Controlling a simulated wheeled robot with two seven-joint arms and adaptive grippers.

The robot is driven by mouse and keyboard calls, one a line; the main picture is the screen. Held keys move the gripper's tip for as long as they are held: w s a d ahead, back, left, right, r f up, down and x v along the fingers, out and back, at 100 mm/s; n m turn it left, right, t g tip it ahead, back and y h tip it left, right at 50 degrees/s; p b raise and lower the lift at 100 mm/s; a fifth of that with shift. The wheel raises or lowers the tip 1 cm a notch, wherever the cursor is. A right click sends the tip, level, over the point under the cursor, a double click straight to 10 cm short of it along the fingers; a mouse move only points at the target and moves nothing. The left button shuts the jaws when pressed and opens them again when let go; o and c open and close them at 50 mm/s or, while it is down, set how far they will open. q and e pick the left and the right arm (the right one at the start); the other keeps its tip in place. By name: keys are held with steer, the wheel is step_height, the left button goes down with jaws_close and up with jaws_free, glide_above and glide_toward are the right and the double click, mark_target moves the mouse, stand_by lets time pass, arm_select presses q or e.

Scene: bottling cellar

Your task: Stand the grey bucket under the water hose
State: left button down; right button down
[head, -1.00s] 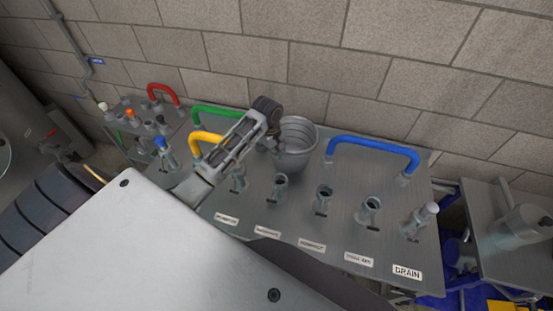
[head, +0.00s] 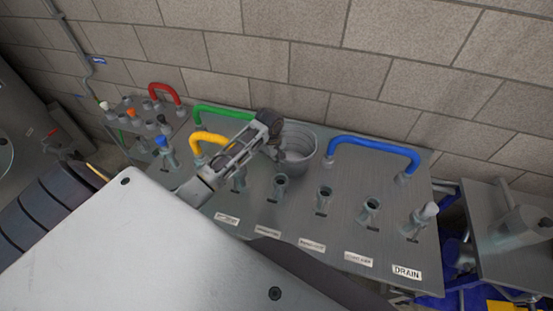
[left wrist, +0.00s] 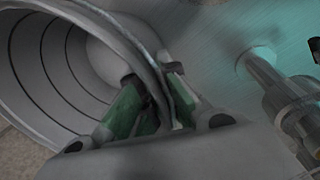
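The grey bucket (head: 299,160) stands at the back of a grey metal panel (head: 330,235), its ribbed inside partly in view. My left gripper (head: 272,135) reaches its left rim from the left. In the left wrist view, one green-padded finger is inside the bucket (left wrist: 40,75) and the other outside, with the rim between them. The fingers of my left gripper (left wrist: 155,90) are close together on the wall. Bent hoses in blue (head: 375,143), yellow (head: 205,138), green (head: 222,112) and red (head: 163,90) show; I cannot tell which carries water. My right gripper is out of view.
Several upright spouts or valves (head: 324,198) stand along the panel, with labels such as DRAIN (head: 407,272) at its front edge. A block wall (head: 300,60) rises close behind. A metal table with a grey vessel (head: 522,228) is at the right.

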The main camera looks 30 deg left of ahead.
arm_select(q)
steer(key=shift+f, duration=0.1)
steer(key=c, duration=1.6)
jaws_free()
steer(key=shift+c, duration=0.2)
step_height(320, 180, up, 12)
steer(key=s+b, duration=0.1)
steer(key=shift+s+a, duration=0.25)
steer(key=shift+s, duration=0.15)
